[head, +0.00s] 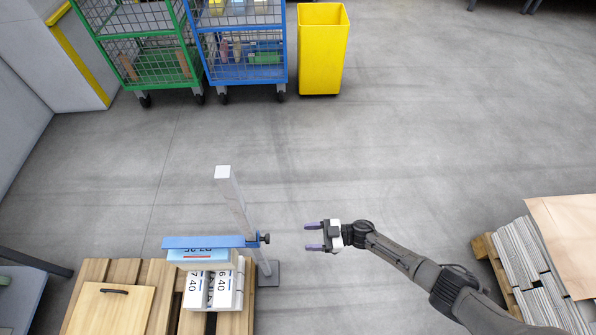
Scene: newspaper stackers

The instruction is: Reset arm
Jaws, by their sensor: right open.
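My right gripper (315,236) is open and empty, with its two purple-tipped fingers pointing left. It hangs over bare grey floor, apart from everything around it. My right arm reaches in from the lower right corner. To the gripper's left stands a pale post (232,200) with a blue bar (205,242) clamped to it by a dark knob (265,239). The bar lies across the far side of a stack of white bundles (210,290) printed with numbers. My left gripper is not in view.
The bundles sit on a wooden pallet (88,271) with a handled board (110,308). Stacked papers (526,255) stand on another pallet at right. A green cage cart (150,45), a blue cage cart (240,45) and a yellow bin (320,55) stand at the back. The middle floor is clear.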

